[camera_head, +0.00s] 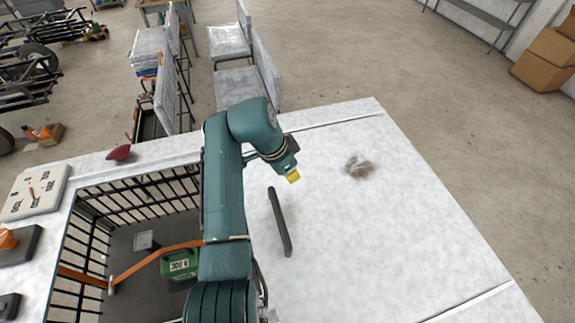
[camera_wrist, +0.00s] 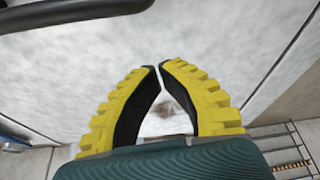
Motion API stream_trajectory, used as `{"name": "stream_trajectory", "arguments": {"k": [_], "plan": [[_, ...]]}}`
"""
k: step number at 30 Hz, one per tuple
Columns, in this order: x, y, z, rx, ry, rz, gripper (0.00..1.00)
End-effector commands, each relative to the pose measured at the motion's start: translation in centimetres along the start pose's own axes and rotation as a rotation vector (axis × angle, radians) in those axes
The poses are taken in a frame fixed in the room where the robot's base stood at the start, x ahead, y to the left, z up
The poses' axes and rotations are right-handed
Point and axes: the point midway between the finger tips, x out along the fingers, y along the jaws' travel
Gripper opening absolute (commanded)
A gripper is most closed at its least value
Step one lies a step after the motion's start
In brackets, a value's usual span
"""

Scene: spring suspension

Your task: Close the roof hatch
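The roof hatch seems to be the white panel (camera_head: 370,235) right of an open, barred well (camera_head: 130,195); its exact edges are unclear. A dark bar handle (camera_head: 280,222) stands on the panel near the well. The handle also crosses the top left of the wrist view (camera_wrist: 70,13). My gripper (camera_head: 293,177) is just beyond the far end of the handle, above the panel and apart from the handle. In the wrist view, its yellow fingers (camera_wrist: 158,66) have their tips almost together with nothing held. My arm hides part of the well's right side.
A green box (camera_head: 180,264) and orange strap (camera_head: 150,260) are in the well. A red object (camera_head: 119,153) and a pale control board (camera_head: 35,190) lie on the white surround. Grey chairs (camera_head: 235,75) stand beyond.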

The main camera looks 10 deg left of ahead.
Motion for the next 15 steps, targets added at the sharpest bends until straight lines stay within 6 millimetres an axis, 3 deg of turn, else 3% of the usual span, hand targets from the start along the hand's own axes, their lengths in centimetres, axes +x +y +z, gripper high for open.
{"name": "stream_trajectory", "arguments": {"k": [5,9,15], "plan": [[3.9,0.1,-0.1,0.001,-0.002,0.004,0.00],[2.5,0.0,2.4,-0.001,0.000,-0.003,0.00],[2.4,0.0,3.7,0.001,0.000,-0.001,0.00]]}}
